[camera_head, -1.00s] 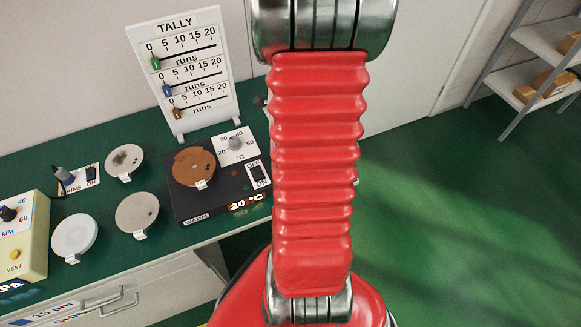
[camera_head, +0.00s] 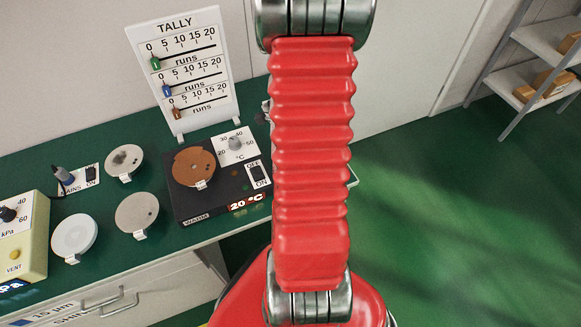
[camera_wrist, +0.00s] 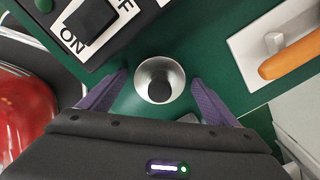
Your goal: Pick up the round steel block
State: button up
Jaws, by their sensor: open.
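The round steel block (camera_wrist: 172,70) shows in the wrist view as a shiny round piece with a dark round middle, on the green bench top. My gripper (camera_wrist: 158,79) is open, with one purple finger on the left of the block and the other on the right. Gaps show between the block and both fingers, and nothing is held. I cannot tell how far the fingertips are above the bench. In the head view my red arm covers my gripper, and I cannot make out the block.
The black warming plate unit (camera_head: 225,190) stands close by; its ON/OFF switch (camera_wrist: 92,18) is beside my left finger. An orange handle (camera_wrist: 290,55) on a pale plate lies right. A tally board (camera_head: 185,75) stands behind. Several discs (camera_head: 137,212) lie left. The bench edge is near.

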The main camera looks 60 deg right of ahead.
jog(key=c, duration=1.9)
jog(key=shift+r, duration=0.2)
jog(key=shift+r, duration=4.85)
